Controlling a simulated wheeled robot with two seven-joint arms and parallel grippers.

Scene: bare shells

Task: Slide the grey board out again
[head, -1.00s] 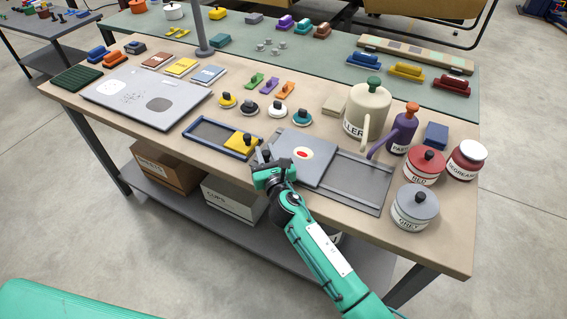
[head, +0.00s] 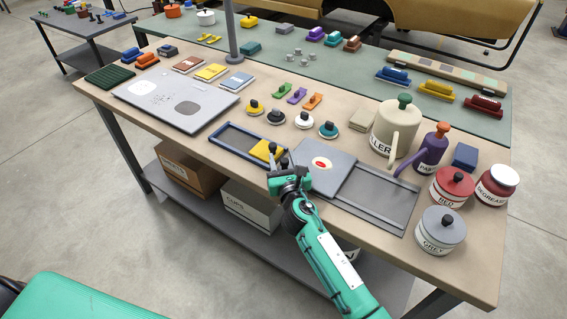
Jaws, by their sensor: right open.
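A grey board (head: 340,177) with a white-ringed red mark lies at the front middle of the bench. It covers the left part of a dark grey railed bed (head: 388,198), whose right part is bare. My right gripper (head: 278,157) is open and empty at the board's left end, by the front edge of the bench. Its fingers are between the board and a yellow block (head: 263,150) in a blue-framed tray (head: 233,142). I cannot tell whether a finger touches the board. My left gripper is out of view.
Grey, red and Degreaser pots (head: 440,232) stand right of the bed. A cream can (head: 393,135) and a purple can (head: 430,155) stand behind it. Several round knobbed pieces (head: 303,120) stand behind the board. A larger pale panel (head: 195,115) lies left.

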